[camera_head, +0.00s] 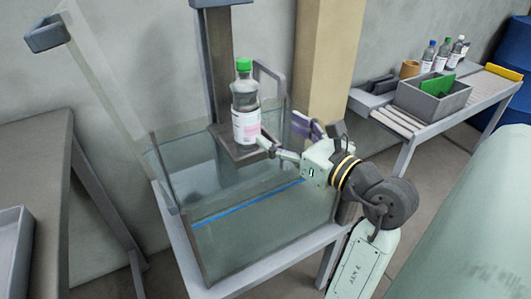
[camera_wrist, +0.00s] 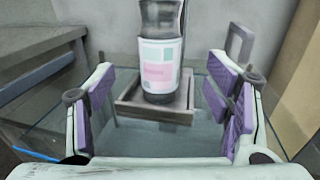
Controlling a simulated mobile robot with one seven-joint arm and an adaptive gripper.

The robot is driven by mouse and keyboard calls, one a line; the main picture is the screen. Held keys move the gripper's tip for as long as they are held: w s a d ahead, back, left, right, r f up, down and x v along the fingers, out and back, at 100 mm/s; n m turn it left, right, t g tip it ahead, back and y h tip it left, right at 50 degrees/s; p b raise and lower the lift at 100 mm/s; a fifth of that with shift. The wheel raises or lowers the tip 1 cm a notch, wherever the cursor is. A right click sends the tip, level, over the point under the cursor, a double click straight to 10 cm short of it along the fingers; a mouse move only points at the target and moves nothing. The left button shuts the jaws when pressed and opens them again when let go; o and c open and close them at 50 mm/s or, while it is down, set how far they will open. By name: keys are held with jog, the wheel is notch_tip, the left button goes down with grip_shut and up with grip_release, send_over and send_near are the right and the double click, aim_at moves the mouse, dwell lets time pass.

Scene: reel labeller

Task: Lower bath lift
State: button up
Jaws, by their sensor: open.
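A clear bottle with a green cap and a pink-and-white label (camera_head: 245,105) stands upright on the small platform of the bath lift (camera_head: 228,143), which hangs on a dark column (camera_head: 221,65). The platform is near the top of the glass bath (camera_head: 265,235). My gripper (camera_head: 284,136) is open and empty, in front and to the right of the bottle, with its purple-padded fingers apart. In the wrist view the bottle (camera_wrist: 160,68) and platform (camera_wrist: 126,104) show beyond and between the fingers, apart from them. A grey loop handle (camera_head: 283,75) rises behind the bottle.
A glass lid with a grey handle (camera_head: 46,35) stands raised at the left of the bath. A blue line (camera_head: 247,204) crosses the bath's front. A beige pillar (camera_head: 325,65) stands behind my gripper. A bench at right holds a grey bin (camera_head: 432,98) and several bottles.

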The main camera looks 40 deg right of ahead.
aim_at(229, 0)
jog(key=shift+c, duration=0.2)
dwell(0.3)
